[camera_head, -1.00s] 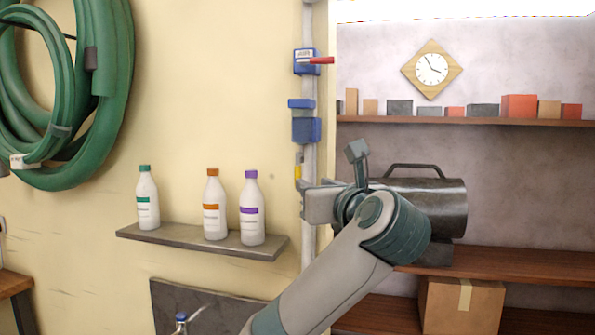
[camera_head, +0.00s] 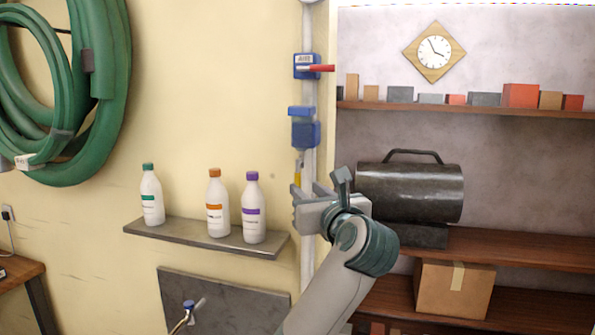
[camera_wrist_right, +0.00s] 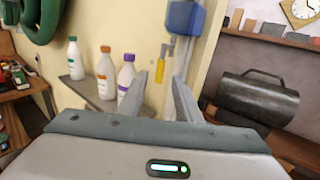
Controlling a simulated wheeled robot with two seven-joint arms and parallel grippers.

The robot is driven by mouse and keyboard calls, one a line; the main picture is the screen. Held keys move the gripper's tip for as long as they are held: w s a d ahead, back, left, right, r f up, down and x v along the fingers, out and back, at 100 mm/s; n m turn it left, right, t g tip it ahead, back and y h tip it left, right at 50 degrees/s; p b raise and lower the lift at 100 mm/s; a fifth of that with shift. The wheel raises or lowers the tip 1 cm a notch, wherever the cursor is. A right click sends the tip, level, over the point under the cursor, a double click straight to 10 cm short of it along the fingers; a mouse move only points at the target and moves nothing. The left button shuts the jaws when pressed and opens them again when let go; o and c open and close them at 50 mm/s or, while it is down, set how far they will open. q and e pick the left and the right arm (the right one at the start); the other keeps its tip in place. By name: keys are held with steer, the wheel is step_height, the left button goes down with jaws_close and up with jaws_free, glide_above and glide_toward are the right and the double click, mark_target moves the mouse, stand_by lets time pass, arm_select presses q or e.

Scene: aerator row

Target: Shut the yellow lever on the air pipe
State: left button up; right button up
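The yellow lever (camera_head: 298,173) points down beside the white pipe (camera_head: 307,255), below a blue box (camera_head: 305,134). In the right wrist view the yellow lever (camera_wrist_right: 161,72) has a metal stem at its top and a yellow grip. My right gripper (camera_head: 296,207) is just below the lever's lower end in the head view. In the wrist view the right gripper (camera_wrist_right: 160,72) is open, and the lever shows between its two fingers. I cannot tell how deep the lever lies between them, and no contact shows. My left gripper is not in view.
A blue valve (camera_head: 305,67) with a red lever (camera_head: 320,68) sits higher on the pipe. Three bottles stand on a small shelf (camera_head: 180,238) to the left. A dark cylindrical heater (camera_head: 410,192) stands close right of my wrist. A green hose (camera_head: 105,100) hangs far left.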

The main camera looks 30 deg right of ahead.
mark_target(299, 183)
steer(key=p+x, duration=0.2)
steer(key=x, duration=0.5)
steer(key=shift+w+d+f, duration=0.1)
steer(key=shift+w+f, duration=0.1)
steer(key=shift+w, duration=0.1)
steer(key=shift+c, duration=0.7)
jaws_close()
